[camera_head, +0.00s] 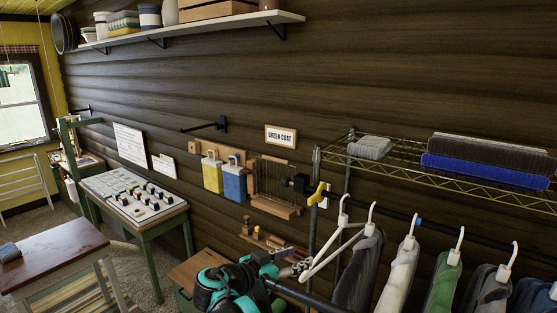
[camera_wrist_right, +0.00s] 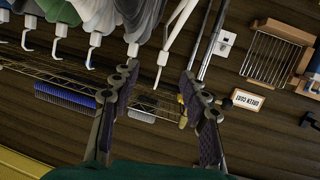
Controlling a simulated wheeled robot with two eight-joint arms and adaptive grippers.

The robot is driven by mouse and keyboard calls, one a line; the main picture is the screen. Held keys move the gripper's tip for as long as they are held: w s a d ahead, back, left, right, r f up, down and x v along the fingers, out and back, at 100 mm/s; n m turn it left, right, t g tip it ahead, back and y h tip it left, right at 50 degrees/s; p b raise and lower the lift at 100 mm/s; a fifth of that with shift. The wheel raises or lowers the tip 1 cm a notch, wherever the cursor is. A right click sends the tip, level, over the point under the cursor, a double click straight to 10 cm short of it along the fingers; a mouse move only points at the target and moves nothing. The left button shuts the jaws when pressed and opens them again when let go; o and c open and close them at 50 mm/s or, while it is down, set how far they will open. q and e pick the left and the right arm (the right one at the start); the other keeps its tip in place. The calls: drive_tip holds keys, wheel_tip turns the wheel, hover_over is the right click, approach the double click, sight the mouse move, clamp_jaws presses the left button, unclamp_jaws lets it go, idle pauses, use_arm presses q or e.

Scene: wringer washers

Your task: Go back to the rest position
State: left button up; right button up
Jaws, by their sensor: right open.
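My right gripper (camera_head: 292,262) is at the lower middle of the head view, in front of the left end of the clothes rail. In the right wrist view its two dark fingers (camera_wrist_right: 158,72) stand wide apart with nothing gripped between them. A white hanger (camera_head: 341,236) hangs on the rail just right of the gripper; in the wrist view it shows beyond the fingers (camera_wrist_right: 176,32). I cannot tell whether they touch. My left gripper is not in view.
Coats, including a green one (camera_head: 442,284), hang on the rail at right. Above is a wire shelf (camera_head: 400,172) with folded cloths. A "GREEN COAT" sign (camera_head: 281,136) is on the wall. A work table (camera_head: 165,208) stands left, a wooden table (camera_head: 50,255) at front left.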

drive_tip(key=s+d+f+n+g+y, duration=0.2)
drive_tip(key=s+d+f+n+y, duration=0.15)
drive_tip(key=s+d, duration=0.3)
drive_tip(key=s+d+f+n+g+y, duration=0.2)
drive_tip(key=s+d+f, duration=0.35)
drive_tip(key=d, duration=0.25)
drive_tip(key=s+f+n+y, duration=0.3)
drive_tip(key=s+f+y, duration=0.25)
drive_tip(key=s, duration=0.65)
use_arm(q)
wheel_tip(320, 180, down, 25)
drive_tip(key=b, duration=2.5)
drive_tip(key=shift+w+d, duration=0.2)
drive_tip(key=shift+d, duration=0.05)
use_arm(e)
wheel_tip(320, 180, down, 26)
drive_tip(key=shift+s+a+t, duration=0.15)
drive_tip(key=shift+t, duration=0.25)
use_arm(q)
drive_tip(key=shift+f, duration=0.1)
